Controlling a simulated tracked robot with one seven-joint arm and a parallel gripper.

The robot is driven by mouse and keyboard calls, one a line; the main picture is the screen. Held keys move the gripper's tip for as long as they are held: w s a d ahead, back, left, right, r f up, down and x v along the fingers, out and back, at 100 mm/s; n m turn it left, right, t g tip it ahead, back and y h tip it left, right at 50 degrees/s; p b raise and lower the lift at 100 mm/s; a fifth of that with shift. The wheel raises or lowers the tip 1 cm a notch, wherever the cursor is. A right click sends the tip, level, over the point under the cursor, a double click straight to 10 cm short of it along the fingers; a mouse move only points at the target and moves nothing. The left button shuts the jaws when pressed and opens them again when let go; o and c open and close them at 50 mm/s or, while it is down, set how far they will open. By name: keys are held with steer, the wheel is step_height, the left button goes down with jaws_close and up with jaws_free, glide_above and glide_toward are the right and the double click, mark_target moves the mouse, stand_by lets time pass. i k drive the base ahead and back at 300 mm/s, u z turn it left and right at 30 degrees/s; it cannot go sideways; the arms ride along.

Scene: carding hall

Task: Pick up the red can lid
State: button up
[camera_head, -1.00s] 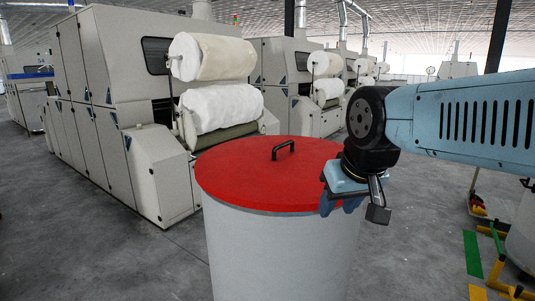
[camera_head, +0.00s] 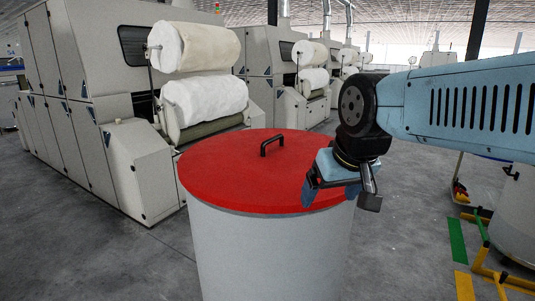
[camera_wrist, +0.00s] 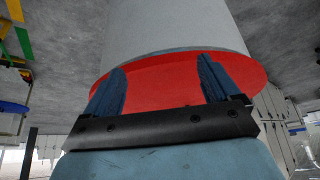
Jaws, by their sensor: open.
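The red can lid (camera_head: 235,175) is a flat round disc with a black bar handle (camera_head: 272,144) on top. It lies on a tall grey can (camera_head: 265,250) in the middle of the head view. My gripper (camera_head: 325,195) is at the lid's right edge, pointing down, apart from the handle. In the wrist view my gripper (camera_wrist: 162,85) has two blue fingers spread wide with nothing held between them. The red lid (camera_wrist: 165,82) and grey can (camera_wrist: 175,30) show behind the fingers. The handle is not visible in the wrist view.
Carding machines with white rolls (camera_head: 205,100) stand behind and to the left of the can. Yellow rails (camera_head: 490,265) and another light drum (camera_head: 520,215) are at the right. Grey floor is clear left of the can.

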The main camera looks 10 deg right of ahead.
mark_target(264, 171)
steer(key=u, duration=1)
steer(key=i, duration=0.15)
steer(key=z, duration=3.9)
steer(key=k, duration=1.6)
steer(key=u, duration=1)
steer(key=i, duration=0.6)
steer(key=z, duration=0.05)
